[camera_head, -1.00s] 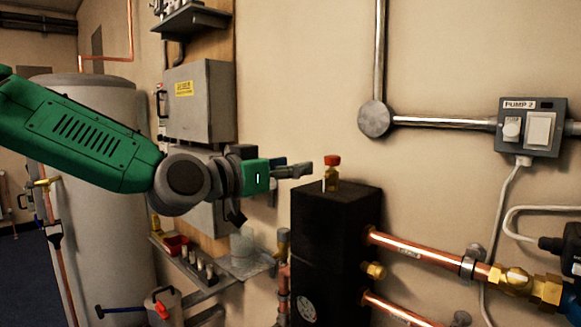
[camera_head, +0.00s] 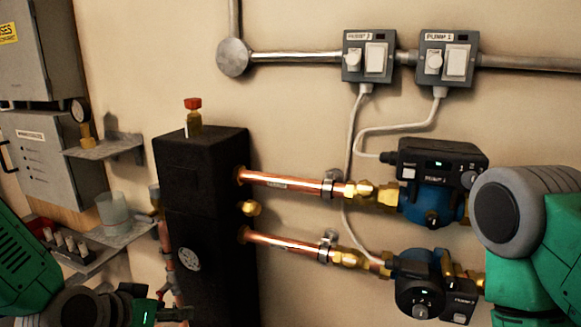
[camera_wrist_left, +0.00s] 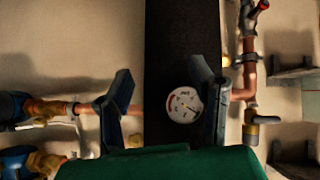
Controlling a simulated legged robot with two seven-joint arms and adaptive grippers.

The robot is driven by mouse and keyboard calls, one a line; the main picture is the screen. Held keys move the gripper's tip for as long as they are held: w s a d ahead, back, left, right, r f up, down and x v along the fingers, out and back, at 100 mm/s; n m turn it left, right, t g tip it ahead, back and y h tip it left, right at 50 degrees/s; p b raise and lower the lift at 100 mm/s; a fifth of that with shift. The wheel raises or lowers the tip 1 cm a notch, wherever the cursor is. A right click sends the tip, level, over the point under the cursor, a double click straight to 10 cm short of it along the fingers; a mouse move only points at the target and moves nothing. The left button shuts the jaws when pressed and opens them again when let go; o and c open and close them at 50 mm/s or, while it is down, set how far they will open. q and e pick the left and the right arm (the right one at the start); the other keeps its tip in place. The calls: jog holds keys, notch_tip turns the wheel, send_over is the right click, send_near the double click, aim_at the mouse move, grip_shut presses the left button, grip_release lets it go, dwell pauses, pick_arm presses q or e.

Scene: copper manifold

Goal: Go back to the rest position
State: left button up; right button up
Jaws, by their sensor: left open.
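My left gripper (camera_head: 172,312) is low in the head view, at the bottom edge, in front of the base of the black manifold block (camera_head: 198,175). It is open, and nothing shows between its fingers. In the left wrist view the two spread fingers of the left gripper (camera_wrist_left: 160,72) stand in front of the black block (camera_wrist_left: 180,25), with its round gauge (camera_wrist_left: 183,104) beside the right finger. My right arm shows at the right edge of the head view, but its gripper is out of frame.
A red-capped brass valve (camera_head: 194,117) stands on top of the block. Copper pipes (camera_head: 290,183) run right to two blue pumps (camera_head: 432,218). Two switch boxes (camera_head: 368,56) are on the wall. A shelf (camera_head: 100,245) with a clear beaker (camera_head: 112,207) is at the left.

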pick_arm(q)
jog(key=s+a+f+g+y, duration=0.2)
jog(key=s+f+g, duration=0.2)
jog(key=s+f, duration=0.7)
jog(key=s+a+f+n+g+y+b, duration=0.1)
jog(key=s+a+f+g+y, duration=0.1)
jog(key=s+f, duration=1)
jog(key=s+a+g, duration=0.1)
jog(key=s+g, duration=0.1)
jog(key=s, duration=0.3)
jog(key=shift+s+a+n+b, duration=0.25)
jog(key=shift+a+n+b, duration=0.05)
jog(key=shift+w+f, duration=0.1)
jog(key=shift+w, duration=0.05)
